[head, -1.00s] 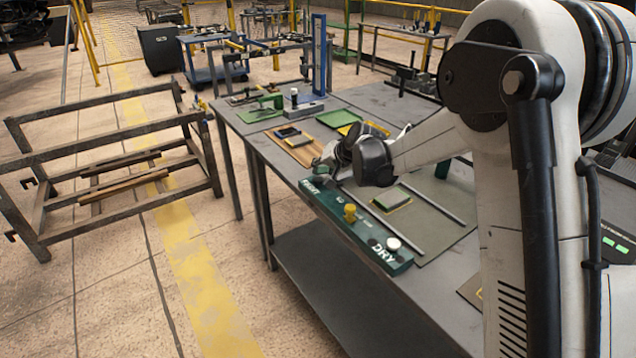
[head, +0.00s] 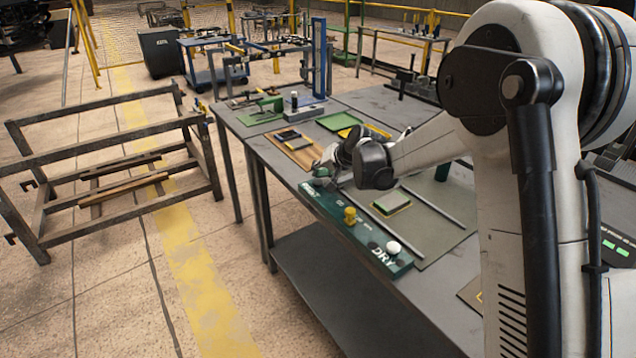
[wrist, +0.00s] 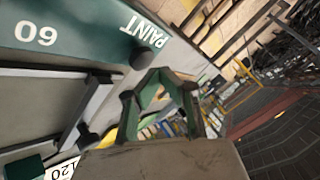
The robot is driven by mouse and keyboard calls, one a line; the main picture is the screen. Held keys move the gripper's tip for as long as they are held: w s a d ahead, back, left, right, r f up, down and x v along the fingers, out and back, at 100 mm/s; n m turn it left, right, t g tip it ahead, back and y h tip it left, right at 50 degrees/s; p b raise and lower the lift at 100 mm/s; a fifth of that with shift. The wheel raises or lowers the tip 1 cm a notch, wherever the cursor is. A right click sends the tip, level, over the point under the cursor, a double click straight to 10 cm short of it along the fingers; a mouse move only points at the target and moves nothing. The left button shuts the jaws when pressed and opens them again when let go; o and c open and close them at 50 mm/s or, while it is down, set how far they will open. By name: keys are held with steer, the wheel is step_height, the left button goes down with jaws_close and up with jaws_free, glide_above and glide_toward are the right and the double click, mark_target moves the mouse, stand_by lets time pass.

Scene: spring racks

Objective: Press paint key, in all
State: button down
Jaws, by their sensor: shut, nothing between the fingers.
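A long green panel (head: 330,207) lies along the table's front edge, with PAINT lettered at its far end and DRY at its near end. My gripper (head: 322,172) is shut and empty, low over the PAINT end. In the wrist view the shut gripper (wrist: 160,105) is close to the PAINT lettering (wrist: 144,30). A dark round key (wrist: 147,55) shows beside that lettering, partly behind the fingers. In the head view my gripper hides this spot. I cannot tell whether the fingers touch the key.
A yellow knob (head: 349,216) and a white knob (head: 393,247) stand up from the panel. A wooden board (head: 296,146) with dark pieces lies farther back. A metal rack (head: 110,170) stands left on the floor.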

mark_target(319, 182)
steer(key=shift+f, duration=0.1)
steer(key=shift+f+b, duration=0.35)
steer(key=shift+b, duration=0.1)
steer(key=shift+f+b, duration=0.5)
steer(key=shift+f, duration=0.1)
stand_by(1.0)
steer(key=shift+r, duration=0.2)
steer(key=shift+r+p, duration=0.5)
steer(key=shift+r, duration=0.35)
steer(key=shift+r, duration=0.1)
steer(key=shift+r+p, duration=1.15)
steer(key=shift+r, duration=1.25)
